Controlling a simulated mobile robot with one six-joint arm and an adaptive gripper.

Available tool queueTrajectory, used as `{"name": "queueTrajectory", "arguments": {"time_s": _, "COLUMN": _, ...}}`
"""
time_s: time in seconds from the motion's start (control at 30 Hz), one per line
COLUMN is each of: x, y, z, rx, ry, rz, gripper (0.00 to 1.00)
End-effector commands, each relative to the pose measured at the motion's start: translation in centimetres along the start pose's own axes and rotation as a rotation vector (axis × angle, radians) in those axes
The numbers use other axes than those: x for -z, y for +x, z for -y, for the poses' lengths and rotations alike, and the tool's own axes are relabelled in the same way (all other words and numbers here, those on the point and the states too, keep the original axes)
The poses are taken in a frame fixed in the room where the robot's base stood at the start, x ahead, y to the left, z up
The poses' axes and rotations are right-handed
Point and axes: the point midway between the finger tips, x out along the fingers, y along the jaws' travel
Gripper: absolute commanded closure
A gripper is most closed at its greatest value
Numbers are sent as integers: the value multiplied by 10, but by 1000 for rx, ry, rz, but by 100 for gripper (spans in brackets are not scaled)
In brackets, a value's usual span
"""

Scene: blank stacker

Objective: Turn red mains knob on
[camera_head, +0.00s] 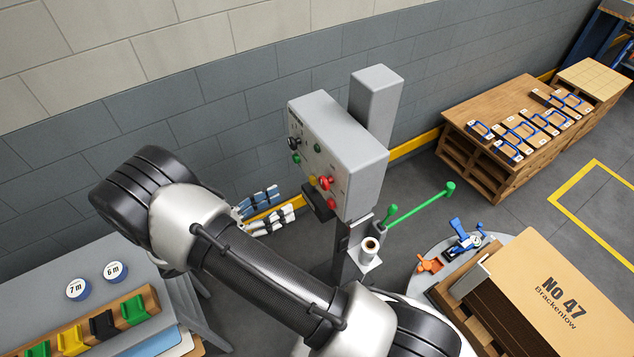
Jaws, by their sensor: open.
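A grey control box (345,150) stands on a post, its control face turned to the left. Low on that face is a red knob-like control (325,183), with a smaller red control (331,204) just below it. I cannot tell from their shape which is the mains knob, nor read its setting. My gripper (284,200) is left of the box, partly hidden behind my arm. Its two fingers are apart and point right, toward the face. They look empty and clear of the red controls.
The face also has a black knob (294,143), green buttons (318,147) and a yellow button (313,181). A dark ledge (318,203) juts out below. A green-ended lever (420,205) sticks out right of the post. A large carton (545,285) stands at lower right.

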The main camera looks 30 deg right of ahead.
Motion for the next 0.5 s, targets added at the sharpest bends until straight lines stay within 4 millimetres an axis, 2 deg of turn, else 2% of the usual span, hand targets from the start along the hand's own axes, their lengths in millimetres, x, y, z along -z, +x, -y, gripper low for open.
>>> {"name": "queueTrajectory", "arguments": {"time_s": 0.03, "x": -1, "y": 12, "z": 1, "rx": 5, "ry": -1, "rz": -1, "gripper": 47}}
{"name": "queueTrajectory", "arguments": {"time_s": 0.3, "x": -1, "y": 71, "z": 1, "rx": 5, "ry": -1, "rz": -1, "gripper": 47}}
{"name": "queueTrajectory", "arguments": {"time_s": 0.5, "x": 0, "y": 103, "z": 1, "rx": 3, "ry": 1, "rz": -2, "gripper": 47}}
